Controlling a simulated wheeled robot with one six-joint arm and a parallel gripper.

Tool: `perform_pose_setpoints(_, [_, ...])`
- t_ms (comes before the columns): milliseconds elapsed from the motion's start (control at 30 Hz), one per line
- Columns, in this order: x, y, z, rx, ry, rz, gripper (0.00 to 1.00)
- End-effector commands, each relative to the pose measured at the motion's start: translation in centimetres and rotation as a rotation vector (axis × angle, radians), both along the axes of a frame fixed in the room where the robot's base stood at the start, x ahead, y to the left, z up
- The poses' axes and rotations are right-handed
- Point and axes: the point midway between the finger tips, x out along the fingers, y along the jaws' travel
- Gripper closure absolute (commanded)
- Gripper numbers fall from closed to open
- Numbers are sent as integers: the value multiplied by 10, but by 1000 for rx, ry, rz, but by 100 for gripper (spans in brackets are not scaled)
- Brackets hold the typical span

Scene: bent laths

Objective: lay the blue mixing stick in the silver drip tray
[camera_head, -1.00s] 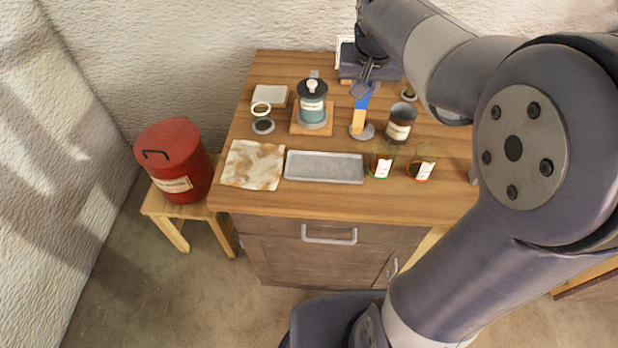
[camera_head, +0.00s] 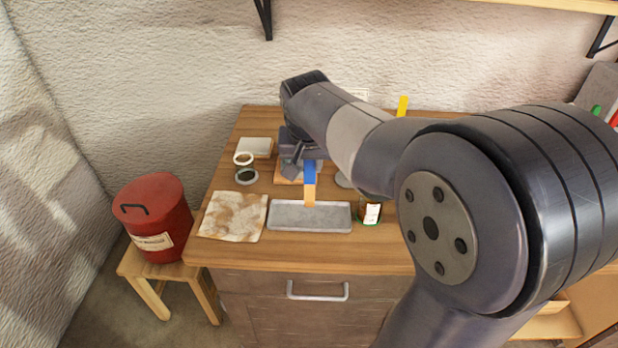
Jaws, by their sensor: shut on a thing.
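The mixing stick (camera_head: 310,172) has a blue upper part and a bare orange-wood lower part. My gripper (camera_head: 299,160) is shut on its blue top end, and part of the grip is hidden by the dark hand. The stick hangs about upright, its lower end overlapping the back part of the silver drip tray (camera_head: 283,224) in the picture. I cannot tell whether it touches the tray. The tray is shallow, rectangular and empty, near the table's front edge.
A stained cloth (camera_head: 232,216) lies left of the tray; a labelled glass (camera_head: 370,212) stands close on its right. Behind are a white block (camera_head: 256,147), rings (camera_head: 245,167) and a partly hidden wooden board (camera_head: 284,178). My arm hides the right side. A red bin (camera_head: 153,215) stands left.

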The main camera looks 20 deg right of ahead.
Motion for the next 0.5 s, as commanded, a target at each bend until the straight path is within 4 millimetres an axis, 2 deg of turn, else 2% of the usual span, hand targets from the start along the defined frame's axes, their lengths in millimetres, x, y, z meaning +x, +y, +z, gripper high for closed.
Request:
perform_pose_setpoints(100, [-1, 0, -20, -1, 6, 0, 100])
perform_pose_setpoints(200, [-1, 0, -30, 0, 4, -1, 100])
perform_pose_setpoints(500, [0, 0, -33, -1, 1, 0, 100])
